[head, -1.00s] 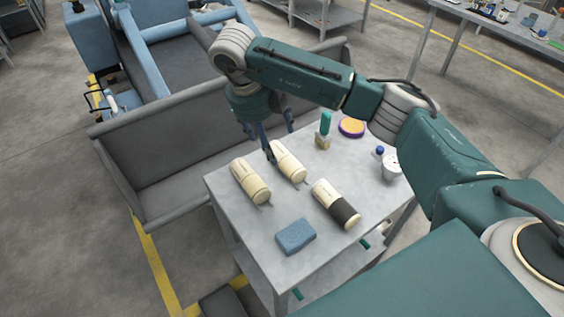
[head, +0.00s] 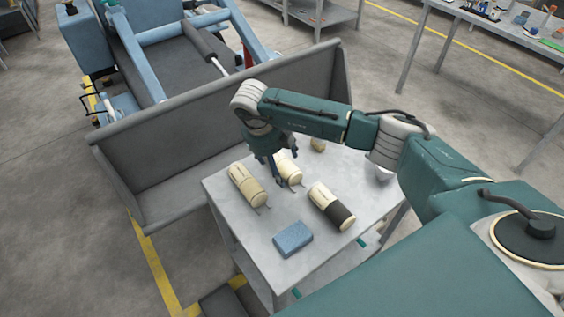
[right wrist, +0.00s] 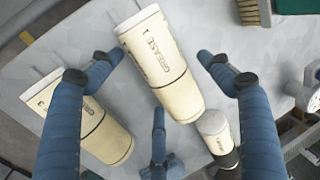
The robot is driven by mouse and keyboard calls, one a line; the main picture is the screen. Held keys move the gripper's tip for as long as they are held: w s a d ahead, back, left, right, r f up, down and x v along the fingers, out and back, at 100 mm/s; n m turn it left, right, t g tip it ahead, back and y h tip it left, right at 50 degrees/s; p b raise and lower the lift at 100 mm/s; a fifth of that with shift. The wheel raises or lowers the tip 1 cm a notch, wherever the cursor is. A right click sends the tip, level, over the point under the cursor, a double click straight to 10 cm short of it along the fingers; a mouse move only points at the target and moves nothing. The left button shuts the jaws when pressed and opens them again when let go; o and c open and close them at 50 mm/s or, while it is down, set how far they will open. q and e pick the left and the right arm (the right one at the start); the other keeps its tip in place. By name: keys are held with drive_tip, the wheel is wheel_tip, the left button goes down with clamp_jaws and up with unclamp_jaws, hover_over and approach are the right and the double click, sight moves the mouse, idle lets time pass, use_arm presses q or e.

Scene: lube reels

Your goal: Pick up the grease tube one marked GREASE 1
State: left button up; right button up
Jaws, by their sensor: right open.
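Three grease tubes lie on a grey table. The middle cream tube (head: 290,168) lies under my right gripper (head: 282,172); in the right wrist view this tube (right wrist: 160,65) shows the word GREASE, but its number is not clear. A second cream tube (head: 247,184) lies to its left and also shows in the right wrist view (right wrist: 105,130). A cream tube with a dark band (head: 331,206) lies to the right. My right gripper is open, its fingers (right wrist: 160,75) spread around the middle tube with gaps at the sides. My left gripper is not in view.
The small grey table (head: 265,215) also holds a blue block (head: 293,238) at the front and a brush (right wrist: 250,12) at the back. A white object (right wrist: 308,88) is at the right. A grey metal bucket (head: 160,150) stands just behind the table.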

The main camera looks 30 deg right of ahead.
drive_tip(key=c, duration=1.3)
